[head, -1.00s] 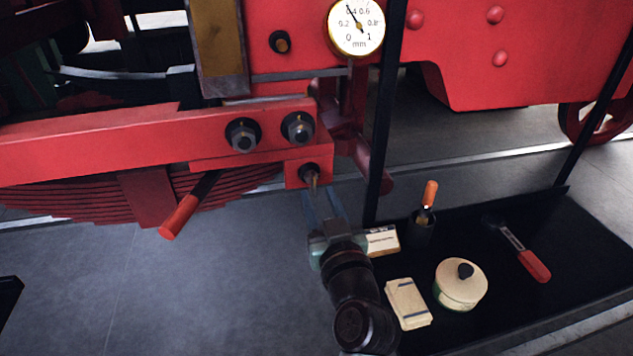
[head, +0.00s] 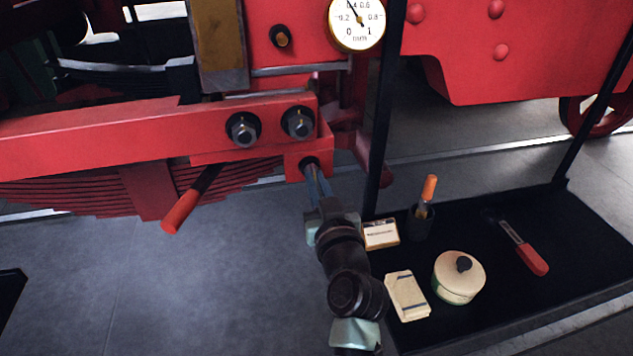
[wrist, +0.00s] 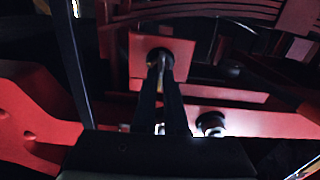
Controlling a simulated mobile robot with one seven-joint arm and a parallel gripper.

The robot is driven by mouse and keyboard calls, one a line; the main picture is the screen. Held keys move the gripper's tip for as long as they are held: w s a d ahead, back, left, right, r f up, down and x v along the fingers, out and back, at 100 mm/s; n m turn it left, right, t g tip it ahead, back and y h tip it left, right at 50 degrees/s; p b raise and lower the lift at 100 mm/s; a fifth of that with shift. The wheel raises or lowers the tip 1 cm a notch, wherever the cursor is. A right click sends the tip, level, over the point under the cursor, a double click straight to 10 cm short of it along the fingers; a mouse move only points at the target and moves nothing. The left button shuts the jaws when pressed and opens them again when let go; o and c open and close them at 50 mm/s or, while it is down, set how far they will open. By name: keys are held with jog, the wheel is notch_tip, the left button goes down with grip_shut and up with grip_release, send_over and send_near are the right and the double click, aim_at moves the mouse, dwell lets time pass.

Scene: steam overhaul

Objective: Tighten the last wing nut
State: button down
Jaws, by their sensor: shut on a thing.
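The wing nut (wrist: 161,64) shows in the wrist view as a small brass-coloured piece in front of a dark round washer on a red block (wrist: 178,52). In the head view the same red block (head: 294,170) hangs below the red beam, and the nut is mostly hidden by my fingertips. My gripper (head: 312,172) reaches up to the block from below right. Its two long fingers (wrist: 161,78) are shut on the wing nut, one on each side of it. The turn of the wings is hard to tell.
Two hex nuts (head: 270,126) sit on the beam above. A dial gauge (head: 357,20) is at the top. A black shelf (head: 470,225) at the right holds a tin (head: 458,278), boxes, a cup and a red-handled tool. A black post (head: 383,130) stands close right.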

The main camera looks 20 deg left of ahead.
jog(key=shift+m, duration=0.3)
jog(key=m, duration=0.4)
jog(key=shift+w+d+f+m+p, duration=0.1)
jog(key=shift+m+p, duration=0.35)
jog(key=shift+m, duration=1.85)
jog(key=shift+d+f+m+p, duration=0.1)
jog(key=shift+m+p, duration=0.4)
jog(key=shift+m, duration=1.8)
jog(key=shift+w+d+f+m+p, duration=0.1)
jog(key=shift+m+p, duration=0.35)
jog(key=shift+m, duration=1.85)
jog(key=c, duration=1)
grip_release()
jog(key=shift+s, duration=0.1)
jog(key=shift+o, duration=0.2)
